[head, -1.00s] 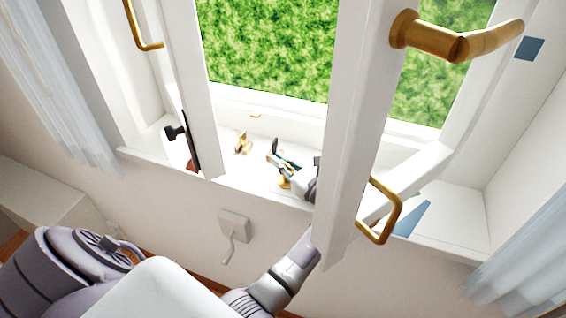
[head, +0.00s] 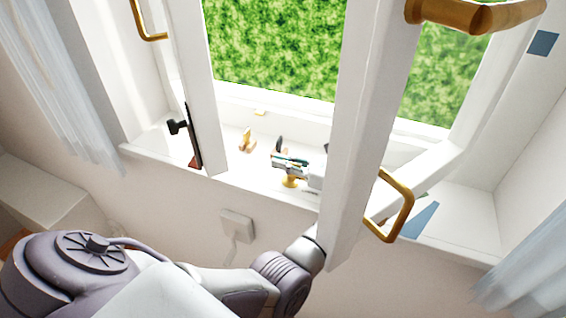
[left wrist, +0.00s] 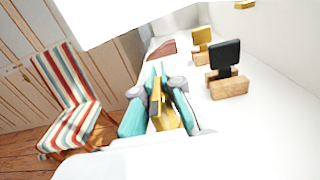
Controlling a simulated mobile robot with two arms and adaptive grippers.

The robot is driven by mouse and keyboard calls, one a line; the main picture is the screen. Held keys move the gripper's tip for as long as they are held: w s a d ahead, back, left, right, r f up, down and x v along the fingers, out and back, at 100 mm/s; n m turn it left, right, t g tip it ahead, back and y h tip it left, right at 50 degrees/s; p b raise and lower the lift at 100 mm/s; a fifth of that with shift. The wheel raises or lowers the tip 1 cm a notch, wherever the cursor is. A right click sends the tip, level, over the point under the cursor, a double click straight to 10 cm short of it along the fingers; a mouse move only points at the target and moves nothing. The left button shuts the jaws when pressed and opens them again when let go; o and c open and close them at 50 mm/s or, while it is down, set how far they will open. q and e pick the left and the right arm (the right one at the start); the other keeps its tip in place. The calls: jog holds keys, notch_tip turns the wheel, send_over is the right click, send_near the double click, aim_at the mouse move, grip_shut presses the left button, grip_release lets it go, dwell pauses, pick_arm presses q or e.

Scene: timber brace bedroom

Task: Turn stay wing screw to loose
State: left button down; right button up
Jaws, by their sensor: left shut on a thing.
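A gold wing screw (left wrist: 157,103) stands between the teal fingers of my left gripper (left wrist: 160,97) in the left wrist view. The fingers are shut on its flat upright part. In the head view the left gripper (head: 291,161) is over the window sill, and a gold foot (head: 290,181) shows just under its fingers. The window sash partly hides my left wrist and forearm. My right gripper is in neither view.
On the sill (head: 228,166), a gold piece (left wrist: 202,38) and a black piece (left wrist: 225,54) stand on wooden blocks near the gripper. The open sash (head: 357,130) with its gold handle (head: 397,205) stands close to my left arm. A striped chair (left wrist: 72,98) stands on the floor.

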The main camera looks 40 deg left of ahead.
pick_arm(q)
jog(key=shift+f, duration=0.1)
jog(key=c, duration=1.3)
grip_release()
